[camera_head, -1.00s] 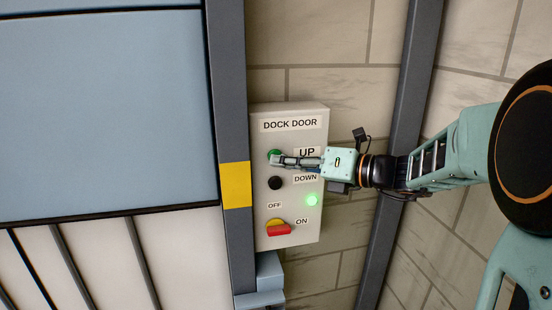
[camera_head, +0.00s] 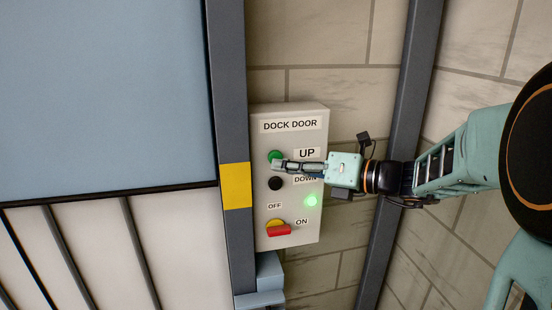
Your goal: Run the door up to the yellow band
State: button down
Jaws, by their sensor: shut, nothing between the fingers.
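The blue-grey dock door (camera_head: 100,95) hangs at the left, and its dark bottom edge meets the dark post at the height of the yellow band (camera_head: 236,186), near its middle. The grey DOCK DOOR control box (camera_head: 262,215) is right of the post. My gripper (camera_head: 276,168) is shut and empty, its tips at the lower edge of the green UP button (camera_head: 275,156). Most of that button shows; I cannot tell whether the tips touch it. The black DOWN button (camera_head: 275,184) is just below my fingers.
A green lamp (camera_head: 311,199) is lit on the box. A dark upright post (camera_head: 405,110) stands behind my arm. Pale panels with dark bars show below the door.

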jog(key=shift+s+d+p, duration=0.15)
jog(key=shift+s+d, duration=0.1)
jog(key=shift+s, duration=0.55)
jog(key=shift+s+d+p, duration=0.15)
jog(key=shift+s+d, duration=0.05)
jog(key=shift+s, duration=0.6)
jog(key=shift+s+d+p, duration=0.15)
jog(key=shift+s+d, duration=0.1)
jog(key=shift+s, duration=0.55)
